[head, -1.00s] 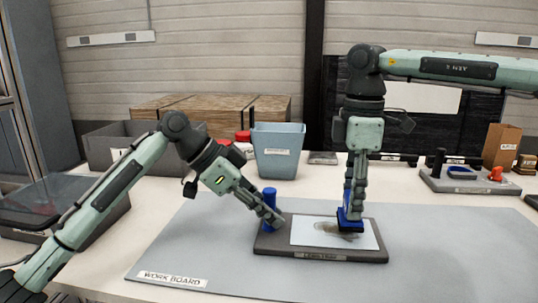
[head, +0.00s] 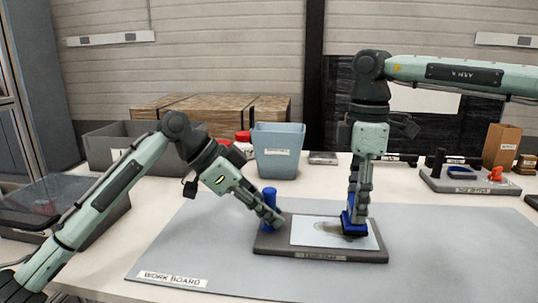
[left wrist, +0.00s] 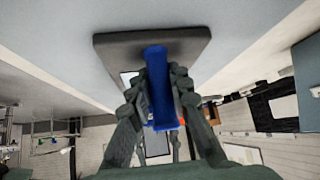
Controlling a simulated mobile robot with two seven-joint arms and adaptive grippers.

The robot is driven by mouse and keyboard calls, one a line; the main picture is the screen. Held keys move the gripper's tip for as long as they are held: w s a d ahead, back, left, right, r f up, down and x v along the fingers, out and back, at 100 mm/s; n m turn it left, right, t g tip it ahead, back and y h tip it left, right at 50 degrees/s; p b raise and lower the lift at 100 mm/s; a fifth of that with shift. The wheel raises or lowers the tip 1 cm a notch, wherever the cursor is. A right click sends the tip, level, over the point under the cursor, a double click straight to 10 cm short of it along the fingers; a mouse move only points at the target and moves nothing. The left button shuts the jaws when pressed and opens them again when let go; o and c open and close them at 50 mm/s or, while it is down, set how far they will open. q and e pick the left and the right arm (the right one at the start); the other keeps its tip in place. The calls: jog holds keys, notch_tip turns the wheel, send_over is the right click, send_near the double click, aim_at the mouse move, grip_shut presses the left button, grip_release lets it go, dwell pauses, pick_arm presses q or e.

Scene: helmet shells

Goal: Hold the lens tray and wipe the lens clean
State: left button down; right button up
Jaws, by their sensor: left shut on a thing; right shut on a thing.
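The lens tray (head: 273,245) is a dark grey slab lying on the grey work board. A pale lens (head: 307,234) lies in it, with a brownish smear (head: 328,227) near its middle. My left gripper (head: 275,220) is shut on the tray's blue upright post (head: 269,196) at the left end; the left wrist view shows the post (left wrist: 158,90) between the fingers. My right gripper (head: 354,213) points down and is shut on a blue wiping block (head: 354,228), which sits on the lens at its right part. The block hides some of the lens.
The work board (head: 190,235) has free room around the tray. A light blue bin (head: 278,150) stands behind. A grey tool holder (head: 470,182) is at the back right, and a grey crate (head: 105,145) is at the back left.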

jog(key=shift+a+f, duration=0.1)
dwell(0.4)
jog(key=shift+w+a, duration=0.25)
jog(key=shift+a, duration=1.35)
jog(key=shift+w+a, duration=0.2)
jog(key=shift+a, duration=1.35)
jog(key=shift+f, duration=0.5)
jog(key=shift+s+d, duration=0.25)
jog(key=shift+d, duration=1.4)
jog(key=shift+s+d, duration=0.2)
jog(key=shift+d, duration=1.45)
jog(key=shift+w+a, duration=0.25)
jog(key=shift+a, duration=1.4)
jog(key=shift+w+a, duration=0.2)
jog(key=shift+a, duration=1.45)
